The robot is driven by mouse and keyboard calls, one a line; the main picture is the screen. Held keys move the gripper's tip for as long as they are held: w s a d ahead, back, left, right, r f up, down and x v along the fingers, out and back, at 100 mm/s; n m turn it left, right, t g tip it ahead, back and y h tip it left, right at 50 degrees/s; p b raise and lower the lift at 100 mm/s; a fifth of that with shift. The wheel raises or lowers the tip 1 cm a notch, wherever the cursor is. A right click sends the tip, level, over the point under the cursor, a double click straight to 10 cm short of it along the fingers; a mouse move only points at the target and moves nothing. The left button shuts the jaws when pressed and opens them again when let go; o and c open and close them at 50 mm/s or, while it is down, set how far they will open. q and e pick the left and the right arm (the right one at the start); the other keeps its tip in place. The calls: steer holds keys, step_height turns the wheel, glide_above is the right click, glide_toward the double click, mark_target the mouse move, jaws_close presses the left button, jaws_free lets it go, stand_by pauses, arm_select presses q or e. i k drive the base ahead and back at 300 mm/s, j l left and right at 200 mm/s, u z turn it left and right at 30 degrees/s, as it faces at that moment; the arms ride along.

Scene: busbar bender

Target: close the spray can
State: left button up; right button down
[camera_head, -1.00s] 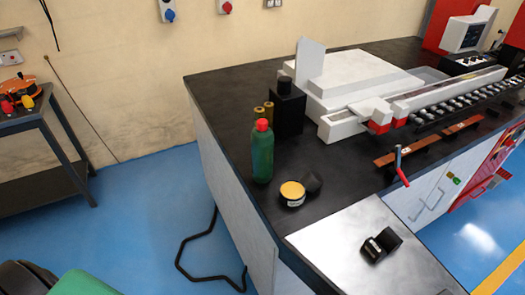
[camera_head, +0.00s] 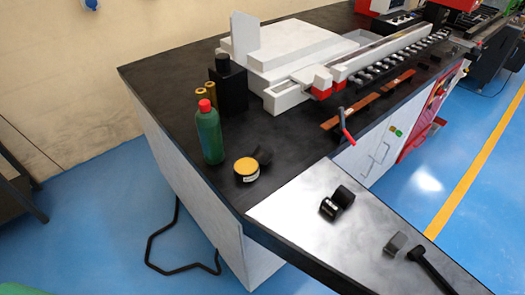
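A green can-like bottle (camera_head: 209,138) with a red top (camera_head: 205,105) stands upright on the black worktop near its left edge. I take it for the spray can. The red top sits at its upper end; whether it is a separate cap or fully seated is too small to tell. Neither of my grippers is in view.
A round yellow-topped tin (camera_head: 246,168) and a black piece are close to the bottle. Brass cylinders (camera_head: 207,93) and a black block (camera_head: 230,87) stand behind it. The white bender (camera_head: 295,55) fills the back. A metal plate (camera_head: 290,208) carries small black items at the front.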

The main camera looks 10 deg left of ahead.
mark_target(208, 124)
steer(key=z, duration=1.85)
steer(key=k+j, duration=1)
steer(key=k, duration=0.1)
